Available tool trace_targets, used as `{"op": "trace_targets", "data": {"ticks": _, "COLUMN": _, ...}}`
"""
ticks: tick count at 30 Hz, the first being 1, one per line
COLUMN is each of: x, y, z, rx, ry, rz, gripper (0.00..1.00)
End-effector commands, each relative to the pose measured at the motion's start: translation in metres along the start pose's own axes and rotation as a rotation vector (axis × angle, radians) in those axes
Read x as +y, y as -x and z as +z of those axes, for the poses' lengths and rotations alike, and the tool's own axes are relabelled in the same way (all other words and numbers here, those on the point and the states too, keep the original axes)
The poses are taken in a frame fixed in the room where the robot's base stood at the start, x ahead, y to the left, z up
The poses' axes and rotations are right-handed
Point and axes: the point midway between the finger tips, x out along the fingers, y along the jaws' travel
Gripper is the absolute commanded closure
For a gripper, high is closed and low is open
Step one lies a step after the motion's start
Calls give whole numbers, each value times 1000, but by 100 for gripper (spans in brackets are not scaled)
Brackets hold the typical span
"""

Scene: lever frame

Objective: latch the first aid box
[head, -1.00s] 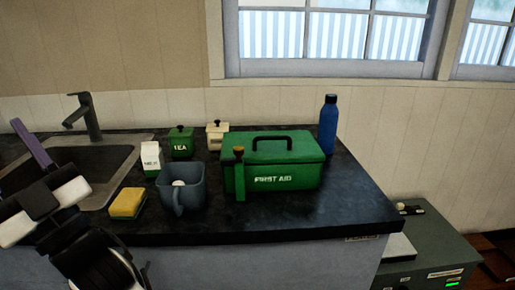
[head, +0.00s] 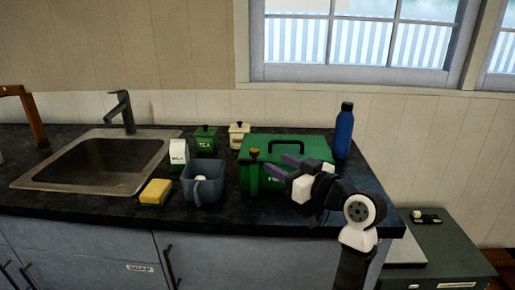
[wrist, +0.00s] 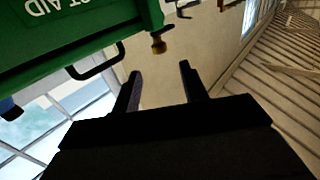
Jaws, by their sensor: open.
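The green first aid box (head: 312,146) stands on the dark counter with its lid down and a black carry handle on top. It shows upside down in the wrist view (wrist: 60,40). A green lever with a brownish-yellow knob (head: 254,154) stands upright at its front left corner. The knob also shows in the wrist view (wrist: 158,43), just beyond the fingertips. My gripper (head: 277,166) is open and empty in front of the box, its purple fingers pointing left towards the lever. In the wrist view the fingers (wrist: 160,72) are apart. My gripper hides part of the box front.
A blue bottle (head: 344,132) stands at the back right. A sink (head: 92,160) is further left.

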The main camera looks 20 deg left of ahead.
Motion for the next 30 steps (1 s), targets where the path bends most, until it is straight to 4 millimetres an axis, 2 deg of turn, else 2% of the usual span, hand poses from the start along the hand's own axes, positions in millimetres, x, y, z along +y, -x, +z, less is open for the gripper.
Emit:
{"op": "trace_targets", "data": {"ticks": 1, "x": -1, "y": -13, "z": -3, "rx": -2, "ry": -3, "rz": -4, "gripper": 56}}
{"op": "trace_targets", "data": {"ticks": 6, "x": -1, "y": -50, "z": -3, "rx": -2, "ry": -2, "rz": -2, "gripper": 56}}
{"op": "trace_targets", "data": {"ticks": 13, "x": 0, "y": -87, "z": -2, "rx": -1, "ry": -2, "rz": 0, "gripper": 56}}
{"op": "trace_targets", "data": {"ticks": 18, "x": 0, "y": -100, "z": -1, "rx": 0, "ry": -1, "rz": 0, "gripper": 56}}
{"op": "trace_targets", "data": {"ticks": 27, "x": 0, "y": -102, "z": 0, "rx": 1, "ry": -1, "rz": 1, "gripper": 56}}
{"op": "trace_targets", "data": {"ticks": 30, "x": 0, "y": -101, "z": 0, "rx": 1, "ry": -1, "rz": 1, "gripper": 68}}
